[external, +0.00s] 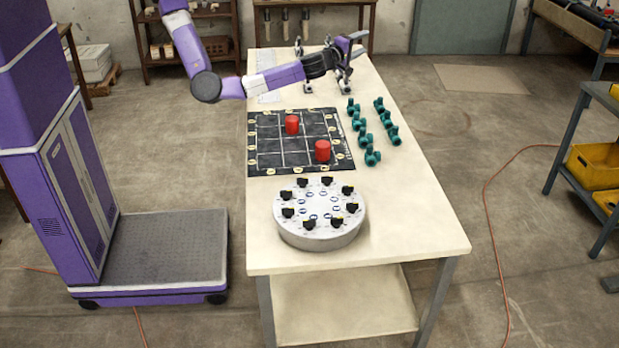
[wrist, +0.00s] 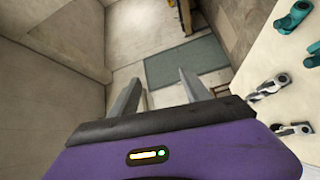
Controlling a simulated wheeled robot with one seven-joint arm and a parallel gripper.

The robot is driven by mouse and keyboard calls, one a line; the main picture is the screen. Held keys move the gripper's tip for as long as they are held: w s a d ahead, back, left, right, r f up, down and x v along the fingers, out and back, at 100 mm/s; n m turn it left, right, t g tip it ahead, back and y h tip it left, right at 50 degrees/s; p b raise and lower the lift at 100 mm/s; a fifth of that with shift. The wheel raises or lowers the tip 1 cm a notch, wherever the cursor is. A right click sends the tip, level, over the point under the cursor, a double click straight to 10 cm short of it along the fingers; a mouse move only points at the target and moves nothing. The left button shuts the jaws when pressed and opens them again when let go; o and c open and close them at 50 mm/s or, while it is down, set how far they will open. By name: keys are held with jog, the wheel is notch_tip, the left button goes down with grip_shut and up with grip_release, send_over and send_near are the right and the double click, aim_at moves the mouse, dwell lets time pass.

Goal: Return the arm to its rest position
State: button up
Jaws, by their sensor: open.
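My gripper (external: 354,46) is at the end of my purple arm, stretched out above the far part of the white workbench (external: 416,232). Its two fingers are apart and nothing is between them. In the wrist view my open gripper (wrist: 162,92) points past the bench, with the floor and a grey-green panel beyond it. Grey metal fittings (external: 345,84) stand on the bench below my gripper; grey fittings (wrist: 268,90) also show at the right of the wrist view.
A black grid board (external: 265,161) holds two red cylinders (external: 292,125) (external: 323,151). Several teal pipe fittings (external: 372,157) stand to its right. A round grey dial plate (external: 318,237) with black knobs sits at the near end. Shelves (external: 190,30) stand behind.

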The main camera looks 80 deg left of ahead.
jog(key=s+a+r+m+t+h+b, duration=0.1)
jog(key=s+a+r+m+t+h, duration=0.5)
jog(key=s+r+m+t, duration=0.6)
jog(key=s+f+m+g+h+b, duration=0.1)
jog(key=s+f+m+g+h, duration=0.1)
jog(key=s+f, duration=0.7)
jog(key=s+f+m+g+h+b, duration=0.1)
jog(key=s+f+m+g+h, duration=0.1)
jog(key=s+f+m+g, duration=0.3)
jog(key=s+f+m+g+h+b, duration=0.1)
jog(key=s+f+m+g, duration=0.3)
jog(key=s+f, duration=0.9)
jog(key=s+m+h, duration=0.1)
jog(key=s, duration=0.9)
jog(key=shift+d+f+b, duration=0.3)
jog(key=shift+f, duration=0.1)
